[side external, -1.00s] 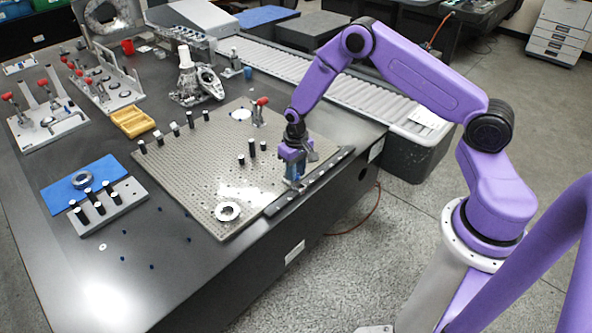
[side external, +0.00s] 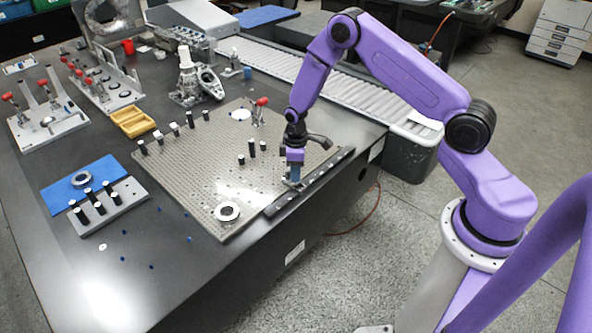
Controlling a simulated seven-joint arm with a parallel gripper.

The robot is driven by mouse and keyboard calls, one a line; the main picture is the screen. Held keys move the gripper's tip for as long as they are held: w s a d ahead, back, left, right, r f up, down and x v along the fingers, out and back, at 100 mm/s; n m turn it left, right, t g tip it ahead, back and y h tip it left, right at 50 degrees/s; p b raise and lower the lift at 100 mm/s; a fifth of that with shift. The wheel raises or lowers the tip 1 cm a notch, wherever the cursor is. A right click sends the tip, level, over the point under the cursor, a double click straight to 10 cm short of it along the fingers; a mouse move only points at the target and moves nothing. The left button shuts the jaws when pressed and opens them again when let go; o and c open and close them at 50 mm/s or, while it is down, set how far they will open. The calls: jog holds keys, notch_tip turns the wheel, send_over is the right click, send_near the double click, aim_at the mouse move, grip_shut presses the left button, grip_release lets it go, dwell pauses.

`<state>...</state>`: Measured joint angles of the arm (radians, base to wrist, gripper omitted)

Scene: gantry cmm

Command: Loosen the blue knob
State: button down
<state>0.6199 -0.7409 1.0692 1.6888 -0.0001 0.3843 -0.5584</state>
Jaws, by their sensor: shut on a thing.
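My gripper (side external: 295,176) points down at the right front edge of the perforated metal plate (side external: 190,165). It is shut on the blue knob, next to the dark bar along that edge. The knob is mostly hidden by the jaws; only a small bluish patch shows between them, and its exact outline cannot be told. A small metal piece shows at the foot of the jaws.
Several black posts (side external: 252,149) and a red-handled clamp (side external: 261,107) stand on the plate. A metal ring (side external: 227,212) lies near its front corner. A dark rail (side external: 308,183) runs along the right edge. A roller conveyor (side external: 300,72) lies behind.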

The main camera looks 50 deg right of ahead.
jog(key=shift+n, duration=0.6)
jog(key=shift+w, duration=0.1)
jog(key=c, duration=0.9)
grip_release()
notch_tip(320, 180, up, 18)
jog(key=shift+f, duration=0.25)
